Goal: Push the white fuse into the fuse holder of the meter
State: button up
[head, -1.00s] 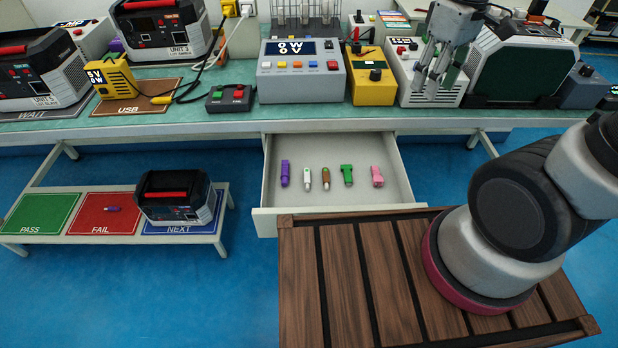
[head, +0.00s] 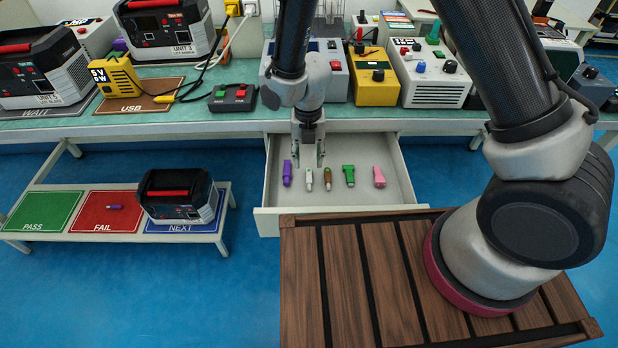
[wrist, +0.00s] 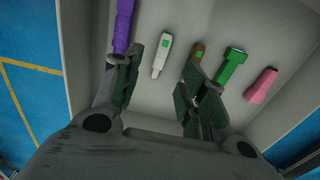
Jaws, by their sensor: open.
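The white fuse (head: 308,180) lies in the open drawer, between a purple piece and a brown one. In the wrist view the white fuse (wrist: 162,55) shows a small green patch and lies just ahead of the gap between the fingers. My gripper (head: 307,155) points down into the drawer, open and empty; both fingers show in the wrist view (wrist: 160,85). A yellow box (head: 373,75) with a dark knob and a grey box with a display (head: 345,85) stand on the bench; I cannot tell which is the meter. No fuse holder is clear.
The drawer (head: 400,200) also holds purple (head: 287,173), brown (head: 328,178), green (head: 349,175) and pink (head: 379,177) pieces. Its walls enclose my gripper. The bench edge (head: 180,122) lies behind it. A low table at left has coloured mats and a black unit (head: 180,195).

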aim_at(309, 175)
notch_tip(309, 175, down, 8)
jog(key=shift+w+d+r, duration=0.1)
jog(key=shift+r, duration=0.15)
grip_shut()
